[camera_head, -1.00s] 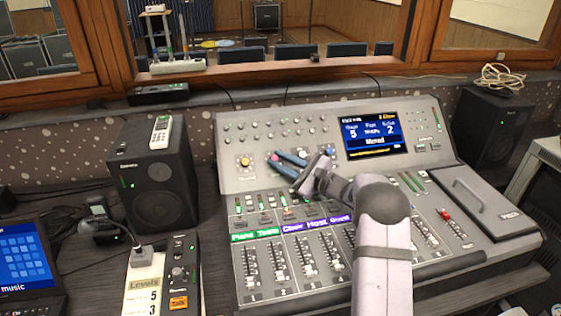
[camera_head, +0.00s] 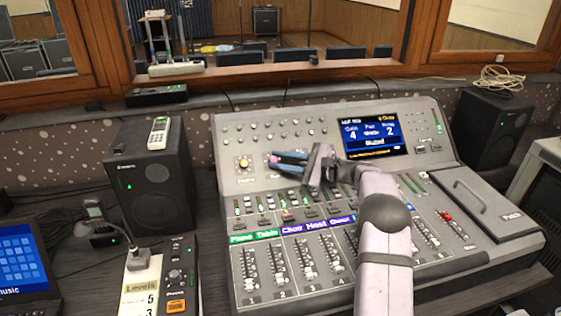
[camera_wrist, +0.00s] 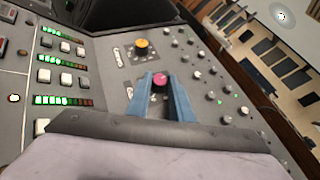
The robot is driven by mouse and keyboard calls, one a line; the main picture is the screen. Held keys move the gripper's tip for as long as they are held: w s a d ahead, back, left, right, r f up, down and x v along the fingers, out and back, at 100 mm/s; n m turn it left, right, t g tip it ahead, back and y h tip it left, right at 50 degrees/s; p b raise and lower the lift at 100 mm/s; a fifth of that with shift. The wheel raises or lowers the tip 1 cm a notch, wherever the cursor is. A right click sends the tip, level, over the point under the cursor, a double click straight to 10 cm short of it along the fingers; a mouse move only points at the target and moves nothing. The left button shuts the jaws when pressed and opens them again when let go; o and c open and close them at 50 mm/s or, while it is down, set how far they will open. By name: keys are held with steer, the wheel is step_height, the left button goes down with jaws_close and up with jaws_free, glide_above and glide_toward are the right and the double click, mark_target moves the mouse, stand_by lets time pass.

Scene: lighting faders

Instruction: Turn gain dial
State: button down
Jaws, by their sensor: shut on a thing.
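The mixing console (camera_head: 230,160) stands in front of me with its sloped panel facing me. My gripper (camera_head: 274,159) is shut on a small pink-red dial, its blue fingers on either side of it. The dial (camera_wrist: 159,80) shows between the fingertips (camera_wrist: 160,84) in the wrist view. A yellow-orange dial (camera_head: 244,163) sits to its left, free of the gripper; it also shows in the wrist view (camera_wrist: 141,44). The console screen (camera_head: 375,136) appears to read Gain 4 and a 2 at the right, with a word like "Muted" below.
Rows of small knobs (camera_head: 283,124) lie above the dial. Buttons, lit meters and faders (camera_head: 250,268) lie below it. Black speakers stand left (camera_head: 150,180) and right (camera_head: 490,128). A card (camera_head: 141,288) marked "Levels" shows 5 and 3.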

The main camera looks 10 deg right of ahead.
steer(key=c, duration=1.6)
jaws_free()
steer(key=shift+b+v, duration=0.8)
steer(key=shift+v, duration=2.95)
steer(key=shift+r, duration=0.1)
